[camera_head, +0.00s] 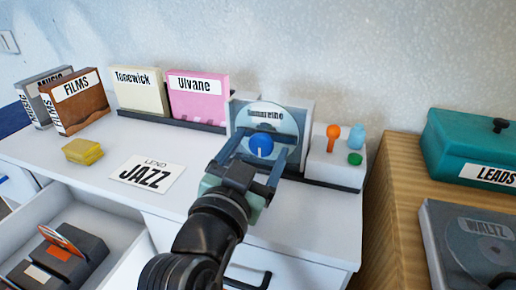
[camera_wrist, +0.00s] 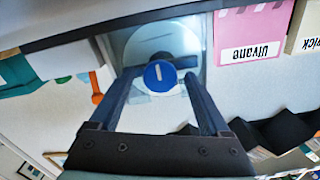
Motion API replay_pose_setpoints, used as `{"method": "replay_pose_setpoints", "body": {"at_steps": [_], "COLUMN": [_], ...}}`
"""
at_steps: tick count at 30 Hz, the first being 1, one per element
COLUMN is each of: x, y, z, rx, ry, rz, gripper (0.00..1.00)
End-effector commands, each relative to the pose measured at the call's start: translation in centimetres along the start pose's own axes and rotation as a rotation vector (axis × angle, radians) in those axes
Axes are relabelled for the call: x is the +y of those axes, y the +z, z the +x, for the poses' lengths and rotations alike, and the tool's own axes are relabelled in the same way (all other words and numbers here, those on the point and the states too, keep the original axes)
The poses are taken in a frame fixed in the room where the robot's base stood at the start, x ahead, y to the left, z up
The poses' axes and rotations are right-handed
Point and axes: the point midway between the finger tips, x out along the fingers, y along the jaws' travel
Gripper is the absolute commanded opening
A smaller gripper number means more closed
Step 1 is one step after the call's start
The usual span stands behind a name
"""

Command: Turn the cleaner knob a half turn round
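The cleaner knob (camera_head: 261,144) is a round blue knob with a white mark, in front of a pale disc (camera_head: 279,115) on a grey-blue unit labelled "Tamarine". The mark sits toward the knob's lower side in the head view. The knob (camera_wrist: 160,75) is near the upper middle of the wrist view, its mark upright. My gripper (camera_wrist: 160,80) is open, with one finger on each side of the knob and a visible gap to each. In the head view my gripper (camera_head: 258,150) is in front of the unit; whether it reaches the knob's depth I cannot tell.
A white block with orange, blue and green knobs (camera_head: 355,158) stands right of the unit. A pink "Ulvane" sleeve (camera_head: 198,98) and cream "Tomewick" sleeve (camera_head: 140,92) stand left. A "JAZZ" card (camera_head: 146,174) and yellow block (camera_head: 83,151) lie on the white top. An open drawer (camera_head: 110,215) is at lower left.

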Motion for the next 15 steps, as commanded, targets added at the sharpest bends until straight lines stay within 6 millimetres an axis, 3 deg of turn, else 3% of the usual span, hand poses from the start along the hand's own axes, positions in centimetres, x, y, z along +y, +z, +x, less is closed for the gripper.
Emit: {"method": "replay_pose_setpoints", "body": {"at_steps": [8,15], "x": [-0.1,-0.1], "y": [0.0,0.0], "z": [-0.9,-5.7], "rx": [0.0,-0.002], "ry": [-0.002,-0.004], "rz": [-0.001,-0.002], "gripper": [0.81,0.81]}}
